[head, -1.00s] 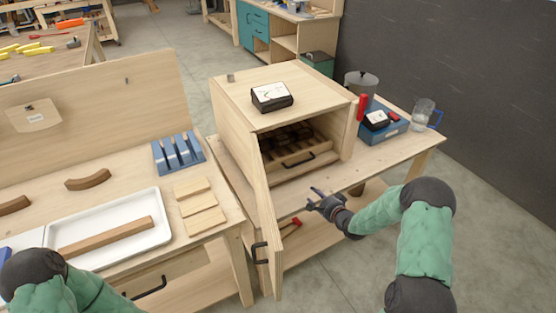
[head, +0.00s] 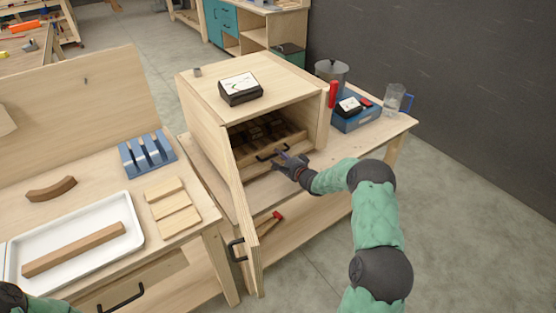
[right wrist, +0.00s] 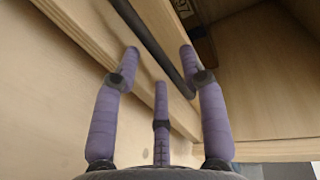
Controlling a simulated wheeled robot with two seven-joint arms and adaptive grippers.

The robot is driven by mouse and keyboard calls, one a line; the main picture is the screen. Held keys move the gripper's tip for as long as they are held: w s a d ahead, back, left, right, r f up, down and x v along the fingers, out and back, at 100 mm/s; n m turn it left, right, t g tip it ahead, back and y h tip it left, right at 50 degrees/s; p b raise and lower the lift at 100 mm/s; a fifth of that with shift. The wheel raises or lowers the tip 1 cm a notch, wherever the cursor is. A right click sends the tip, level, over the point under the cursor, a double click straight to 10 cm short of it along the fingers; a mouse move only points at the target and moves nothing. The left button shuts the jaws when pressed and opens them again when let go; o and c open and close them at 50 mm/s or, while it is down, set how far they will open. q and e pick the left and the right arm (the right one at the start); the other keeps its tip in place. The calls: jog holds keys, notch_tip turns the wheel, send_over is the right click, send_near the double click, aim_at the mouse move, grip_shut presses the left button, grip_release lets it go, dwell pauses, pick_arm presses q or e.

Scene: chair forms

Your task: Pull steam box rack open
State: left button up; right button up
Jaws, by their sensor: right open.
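The steam box (head: 205,105) is a light wooden cabinet on the workbench, its hinged door (head: 246,225) swung open towards me. Inside is the rack (head: 290,147), a wooden tray holding several dark pieces, with a black bar handle (head: 266,155) on its front. My right gripper (head: 287,160) is at the box opening, close to the right end of that handle. In the right wrist view its purple fingers (right wrist: 160,85) are spread open, with the dark handle bar (right wrist: 155,45) running between them, not clasped. My left arm shows only at the lower left corner; its gripper is out of view.
A black-and-white device (head: 240,89) sits on the box. A blue toolbox (head: 357,118), a metal pot (head: 331,73) and a clear jug (head: 396,100) stand to its right. The left bench holds a white tray (head: 135,203) with a wooden strip. Grey floor is free at right.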

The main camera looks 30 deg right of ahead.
jog(key=shift+w+f, duration=0.1)
jog(key=shift+w, duration=0.5)
grip_shut()
jog(key=shift+s, duration=0.1)
